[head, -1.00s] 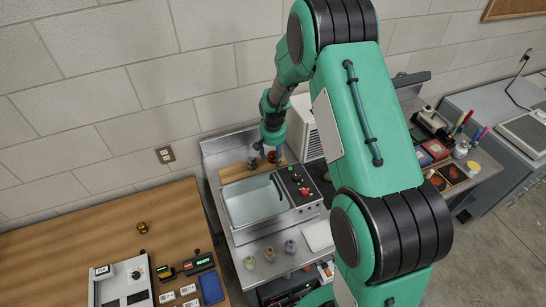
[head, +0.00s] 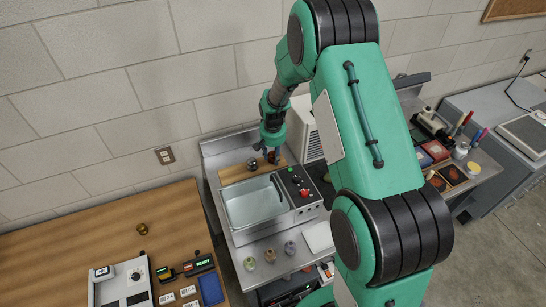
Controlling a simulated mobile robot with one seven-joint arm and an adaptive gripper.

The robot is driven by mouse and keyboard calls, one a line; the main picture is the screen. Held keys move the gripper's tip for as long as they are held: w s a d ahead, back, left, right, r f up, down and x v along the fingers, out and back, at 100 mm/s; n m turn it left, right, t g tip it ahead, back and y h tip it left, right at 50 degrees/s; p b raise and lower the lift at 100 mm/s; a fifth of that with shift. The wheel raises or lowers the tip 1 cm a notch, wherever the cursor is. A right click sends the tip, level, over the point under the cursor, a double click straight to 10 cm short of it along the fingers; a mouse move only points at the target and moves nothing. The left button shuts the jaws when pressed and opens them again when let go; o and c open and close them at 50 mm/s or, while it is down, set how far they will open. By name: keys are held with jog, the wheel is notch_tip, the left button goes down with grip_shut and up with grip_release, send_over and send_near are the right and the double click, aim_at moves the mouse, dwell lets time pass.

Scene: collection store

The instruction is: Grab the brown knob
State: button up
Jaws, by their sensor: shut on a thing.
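The brown knob (head: 273,158) is a small dark brown piece at the wooden board (head: 233,174) behind the sink, in the head view. My gripper (head: 270,154) points down over the board and is shut on the brown knob. The fingers partly cover the knob. I cannot tell whether the knob still touches the board. A grey round knob (head: 251,164) stands on the board just left of my gripper, apart from it.
A sink basin (head: 252,203) and a control panel (head: 299,187) with a red button lie in front of the board. Several small knobs (head: 270,254) stand on the steel counter's front. A wooden table (head: 95,240) with devices is at left. The block wall is close behind.

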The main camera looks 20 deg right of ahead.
aim_at(273, 153)
notch_tip(273, 153, up, 10)
jog(key=shift+f+b, duration=0.1)
jog(key=shift+b, duration=0.2)
